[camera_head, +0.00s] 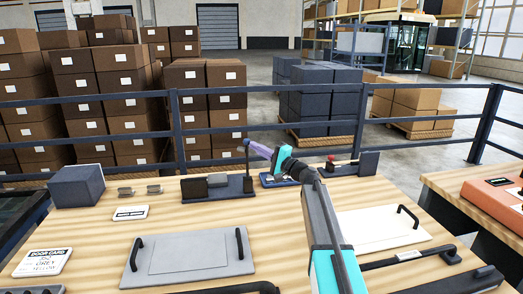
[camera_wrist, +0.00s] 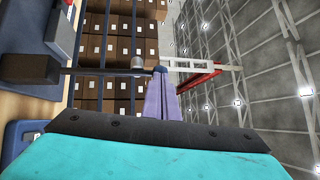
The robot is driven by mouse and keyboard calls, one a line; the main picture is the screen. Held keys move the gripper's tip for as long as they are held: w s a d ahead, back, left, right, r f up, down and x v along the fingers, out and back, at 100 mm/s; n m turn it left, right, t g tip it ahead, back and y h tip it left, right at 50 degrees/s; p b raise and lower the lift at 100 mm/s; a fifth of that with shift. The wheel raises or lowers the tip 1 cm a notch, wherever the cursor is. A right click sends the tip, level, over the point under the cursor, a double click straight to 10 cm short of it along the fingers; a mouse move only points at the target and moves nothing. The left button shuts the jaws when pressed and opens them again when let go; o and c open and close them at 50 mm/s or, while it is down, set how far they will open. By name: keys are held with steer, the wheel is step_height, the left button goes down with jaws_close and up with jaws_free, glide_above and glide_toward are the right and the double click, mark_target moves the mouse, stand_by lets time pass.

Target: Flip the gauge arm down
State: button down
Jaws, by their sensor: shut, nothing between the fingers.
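The gauge stands at the back of the wooden table, with a dark base (camera_head: 226,191) and a grey block (camera_head: 217,180) on it. Its thin dark gauge arm (camera_head: 247,172) stands upright at the base's right end. In the wrist view the arm (camera_wrist: 100,71) runs from a dark block to a grey cylinder (camera_wrist: 137,63) near its top. My gripper (camera_head: 249,145) is shut and empty, its purple fingertips (camera_wrist: 160,72) at the top of the arm. I cannot tell whether they touch it.
A grey-blue box (camera_head: 77,186) is at the left. Panels with handles (camera_head: 190,256) lie in front. A rail (camera_head: 220,92) runs behind the table.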

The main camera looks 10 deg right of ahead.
steer(key=shift+w+a+r+p, duration=0.15)
steer(key=shift+w+a+p, duration=0.05)
steer(key=shift+p, duration=0.1)
stand_by(0.4)
